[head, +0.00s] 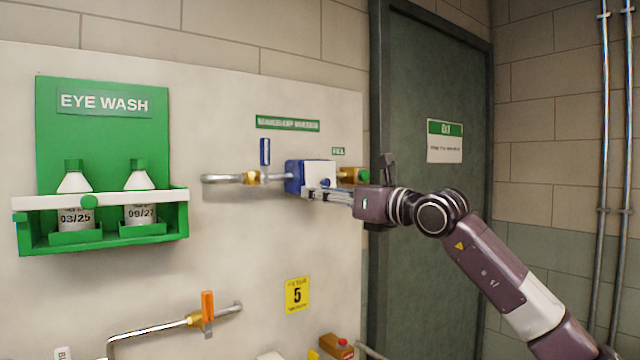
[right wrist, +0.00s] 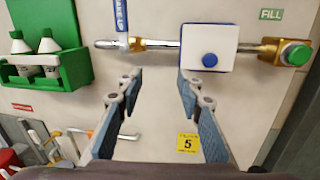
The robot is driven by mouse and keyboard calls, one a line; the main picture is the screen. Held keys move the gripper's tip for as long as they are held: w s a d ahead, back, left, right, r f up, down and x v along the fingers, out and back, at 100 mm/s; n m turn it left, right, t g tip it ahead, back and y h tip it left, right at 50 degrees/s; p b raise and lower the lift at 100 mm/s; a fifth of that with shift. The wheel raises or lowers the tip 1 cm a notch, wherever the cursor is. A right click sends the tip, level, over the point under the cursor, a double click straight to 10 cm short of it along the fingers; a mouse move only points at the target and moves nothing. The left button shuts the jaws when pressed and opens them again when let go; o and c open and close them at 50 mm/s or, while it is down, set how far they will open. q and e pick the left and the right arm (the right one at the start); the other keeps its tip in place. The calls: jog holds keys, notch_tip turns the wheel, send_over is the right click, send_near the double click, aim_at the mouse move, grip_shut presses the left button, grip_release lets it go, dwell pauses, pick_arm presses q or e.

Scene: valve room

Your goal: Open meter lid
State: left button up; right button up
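The meter (head: 295,178) is a blue box on the wall pipe, with a white lid on its front. In the right wrist view the white lid (right wrist: 208,38) faces me, looks flat over the blue box, and has a round blue knob (right wrist: 209,60) low on it. My right gripper (head: 326,193) reaches in from the right, its fingers in front of the meter and partly hiding it. In the right wrist view its two fingers (right wrist: 161,82) are wide apart with nothing between them, below and left of the knob. I cannot tell whether a finger touches the lid. My left gripper is not in view.
A blue valve handle (head: 265,152) stands left of the meter, and a brass fitting with a green button (head: 364,175) sits right of it. A green eye wash rack (head: 180,200) with two bottles hangs at left. An orange-handled valve (head: 207,308) is below. A dark door (head: 430,230) stands at right.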

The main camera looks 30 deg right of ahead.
aim_at(328, 182)
jog(key=s+d+r+m+h, duration=0.1)
jog(key=s+d+r+h, duration=0.15)
jog(key=d, duration=0.45)
jog(key=shift+h, duration=0.45)
jog(key=w+p, duration=0.1)
jog(key=w, duration=0.1)
jog(key=w+p, duration=0.1)
jog(key=w, duration=0.2)
jog(key=w+p, duration=0.1)
jog(key=w, duration=0.2)
jog(key=shift+a+f, duration=0.2)
jog(key=shift+a, duration=0.2)
jog(key=shift+w+a+f+p, duration=0.1)
jog(key=shift+w+p, duration=0.3)
jog(key=shift+w, duration=0.05)
grip_shut()
